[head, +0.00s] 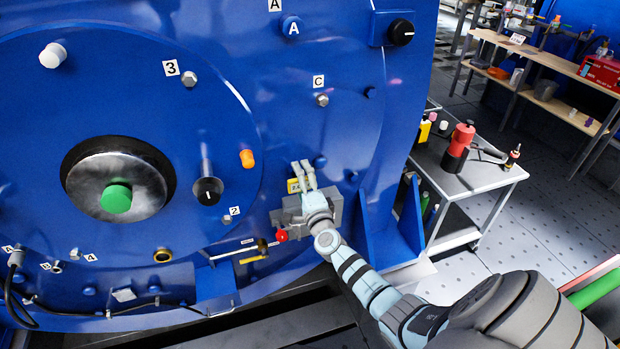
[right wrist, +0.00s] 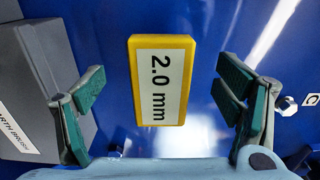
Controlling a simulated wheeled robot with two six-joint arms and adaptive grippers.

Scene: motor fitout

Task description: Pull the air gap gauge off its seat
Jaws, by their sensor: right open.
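The air gap gauge, a yellow block with a white "2.0 mm" label, is in the middle of the right wrist view (right wrist: 161,80). In the head view a small part of the gauge (head: 292,186) shows beside my right gripper (head: 303,172) on the blue motor face. My right gripper is open in the right wrist view (right wrist: 160,100), one finger on each side of the gauge, with clear gaps to both sides. The fingers do not touch it. The gauge's seat is hidden behind it. My left gripper is not in view.
A grey box (right wrist: 45,85) labelled "EARTH BRUSH" stands close to one finger. A bolt (right wrist: 285,103) is near the other. In the head view a red knob (head: 281,236) sits below the gripper, and a black knob (head: 207,191) to the left. A tool cart (head: 470,180) stands at right.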

